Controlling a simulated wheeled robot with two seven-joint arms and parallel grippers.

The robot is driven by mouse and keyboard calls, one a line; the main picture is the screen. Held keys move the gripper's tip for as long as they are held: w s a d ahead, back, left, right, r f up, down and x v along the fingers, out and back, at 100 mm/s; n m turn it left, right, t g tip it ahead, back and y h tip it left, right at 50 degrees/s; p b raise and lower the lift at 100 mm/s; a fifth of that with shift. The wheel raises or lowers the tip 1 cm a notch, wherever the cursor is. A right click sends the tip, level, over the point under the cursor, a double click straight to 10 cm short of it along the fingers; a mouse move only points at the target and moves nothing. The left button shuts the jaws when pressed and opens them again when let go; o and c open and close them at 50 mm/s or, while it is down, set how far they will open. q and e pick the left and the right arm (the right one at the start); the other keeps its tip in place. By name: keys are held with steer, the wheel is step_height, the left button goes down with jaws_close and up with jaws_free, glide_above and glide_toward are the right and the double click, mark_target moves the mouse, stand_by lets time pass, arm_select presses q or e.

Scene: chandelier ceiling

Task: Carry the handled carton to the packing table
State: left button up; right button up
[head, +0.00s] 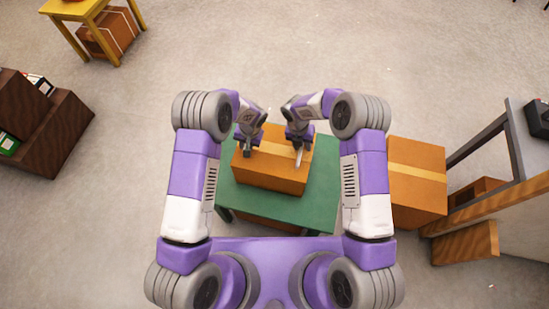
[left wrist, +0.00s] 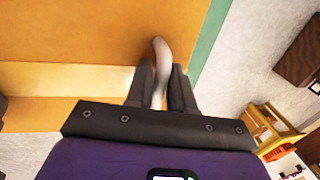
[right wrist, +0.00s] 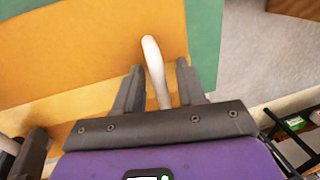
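The handled carton (head: 270,174) is an orange-brown box with a pale tape band, resting on a green table (head: 325,185). My left gripper (head: 248,147) is at the carton's left side. In the left wrist view its fingers close in on both sides of a pale handle (left wrist: 161,60). My right gripper (head: 301,150) is at the carton's right part. In the right wrist view its fingers stand apart around another pale handle (right wrist: 155,65), with a gap beside it. I cannot tell which table is the packing table.
A yellow table (head: 72,13) stands at the far left with a carton (head: 108,32) under it. Dark brown boxes (head: 55,140) are at the left. Another taped carton (head: 417,192) and a wooden-edged bench (head: 500,203) are at the right. The floor beyond the green table is clear.

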arm_select(q)
jaws_close()
arm_select(e)
steer(key=c, duration=0.4)
jaws_close()
steer(key=shift+r, duration=0.1)
stand_by(0.6)
